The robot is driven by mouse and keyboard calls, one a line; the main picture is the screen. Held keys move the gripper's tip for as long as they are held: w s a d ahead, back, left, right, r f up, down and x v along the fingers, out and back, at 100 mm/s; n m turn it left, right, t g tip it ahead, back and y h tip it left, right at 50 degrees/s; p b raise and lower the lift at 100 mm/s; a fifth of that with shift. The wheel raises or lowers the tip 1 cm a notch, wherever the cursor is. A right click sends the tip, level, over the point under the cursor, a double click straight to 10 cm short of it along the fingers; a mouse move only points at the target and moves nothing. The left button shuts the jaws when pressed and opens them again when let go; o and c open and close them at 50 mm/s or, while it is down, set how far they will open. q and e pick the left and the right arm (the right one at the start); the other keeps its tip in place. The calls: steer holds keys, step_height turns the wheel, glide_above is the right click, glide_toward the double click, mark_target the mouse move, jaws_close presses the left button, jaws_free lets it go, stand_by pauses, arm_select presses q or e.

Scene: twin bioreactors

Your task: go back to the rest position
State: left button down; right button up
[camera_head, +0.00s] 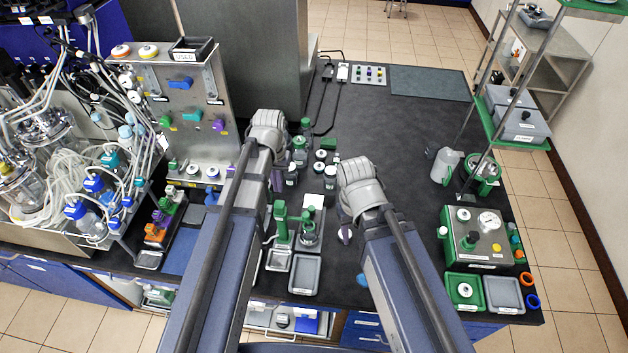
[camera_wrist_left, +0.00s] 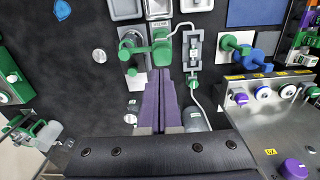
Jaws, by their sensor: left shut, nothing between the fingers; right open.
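My left gripper (camera_head: 278,180) hangs below its wrist above the dark bench, beside a cluster of green-capped bottles (camera_head: 300,150). In the left wrist view its purple fingers (camera_wrist_left: 161,95) are together, with nothing between them. They point towards a green stand fixture (camera_wrist_left: 160,46); I cannot tell the gap to the bench. My right gripper (camera_head: 346,234) is mostly hidden under its grey wrist, over the middle of the bench. It is open, and no held object shows.
A steel panel (camera_head: 185,95) with coloured knobs and tubed vessels stands at left. Grey trays (camera_head: 305,275) lie at the front. A green-edged steel box (camera_head: 478,240) and a jug (camera_head: 445,165) stand at right. The back middle of the bench (camera_head: 420,120) is clear.

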arm_select(q)
steer(key=s+d+f+m+b, duration=0.1)
steer(key=s+d+f+b, duration=0.4)
steer(key=s+f+b, duration=0.2)
steer(key=s+d+f+m+y+b, duration=0.1)
steer(key=s+d+f+m+b, duration=0.1)
steer(key=s+d+f+b, duration=0.3)
step_height(320, 180, down, 4)
steer(key=s+b, duration=0.2)
steer(key=b, duration=0.1)
steer(key=shift+f, duration=0.2)
arm_select(e)
step_height(320, 180, down, 16)
steer(key=shift+f, duration=0.25)
